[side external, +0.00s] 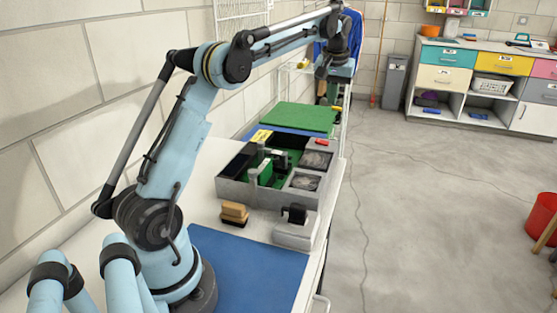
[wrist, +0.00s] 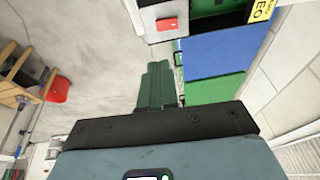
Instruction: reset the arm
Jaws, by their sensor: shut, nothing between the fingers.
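My gripper (wrist: 157,75) shows in the wrist view as two green fingers pressed together, with nothing between them. My arm stretches from the near end of the bench toward its far end in the side external view. The gripper hangs from the wrist near the far end of the bench, beyond the green board (side external: 297,118). Its fingertips are small and hard to make out there. In the wrist view, a blue surface (wrist: 212,52) and a green surface (wrist: 214,89) lie to the right of the fingers.
A grey case (side external: 242,193) with circuit parts and fans sits mid-bench. A wooden block (side external: 234,214) and a grey device (side external: 294,234) stand nearer. A blue mat (side external: 255,265) lies at the front. A red bucket (side external: 541,217) stands on the floor. The wall runs along the left.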

